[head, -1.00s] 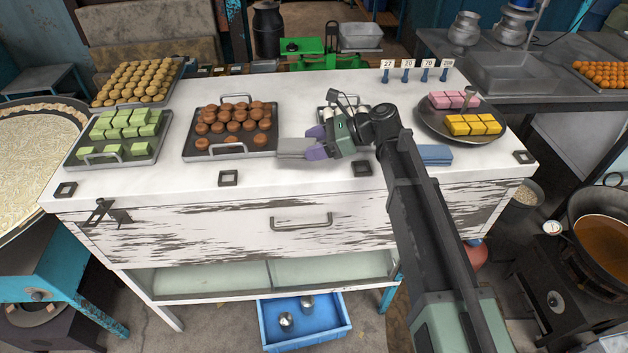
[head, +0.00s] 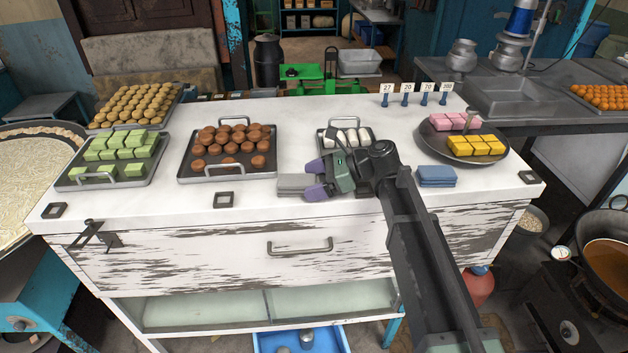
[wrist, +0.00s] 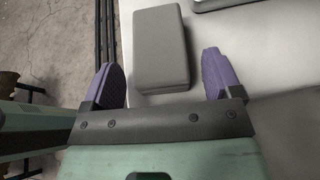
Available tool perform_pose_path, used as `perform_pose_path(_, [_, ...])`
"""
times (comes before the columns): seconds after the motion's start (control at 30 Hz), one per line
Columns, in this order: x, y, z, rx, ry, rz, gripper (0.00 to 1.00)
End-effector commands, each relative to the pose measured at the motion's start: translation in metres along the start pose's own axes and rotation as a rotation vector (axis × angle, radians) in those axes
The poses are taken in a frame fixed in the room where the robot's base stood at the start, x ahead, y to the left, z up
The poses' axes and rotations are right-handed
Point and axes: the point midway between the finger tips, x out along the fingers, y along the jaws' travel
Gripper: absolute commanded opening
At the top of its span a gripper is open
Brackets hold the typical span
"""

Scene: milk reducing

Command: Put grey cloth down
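The grey cloth (head: 293,184) is a folded flat block on the white counter, just in front of the gap between the brown-sweets tray and the white-sweets tray. In the wrist view the cloth (wrist: 160,45) lies between my fingers, with a gap on each side. My gripper (head: 316,180) is open, with its purple fingertips low over the counter at the cloth's right end. It also shows in the wrist view (wrist: 164,80), where neither finger touches the cloth.
A blue folded cloth (head: 436,177) lies right of my arm. Behind stand a tray of brown sweets (head: 228,178), a partly hidden tray of white sweets (head: 322,143) and a round plate (head: 436,155) of pink and yellow sweets. Black square frames lie along the counter's front.

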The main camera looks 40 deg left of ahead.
Motion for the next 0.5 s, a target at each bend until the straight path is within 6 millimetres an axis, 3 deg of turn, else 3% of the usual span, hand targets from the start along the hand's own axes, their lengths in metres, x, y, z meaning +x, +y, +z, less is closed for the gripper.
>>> perform_pose_path(0.2, [0.001, 0.0, -0.004, 0.0, 0.0, 0.0, 0.84])
perform_pose_path(0.27, [-0.007, 0.0, 0.001, 0.001, 0.0, -0.001, 0.84])
perform_pose_path(0.5, [-0.066, -0.004, 0.003, 0.001, 0.0, -0.003, 0.84])
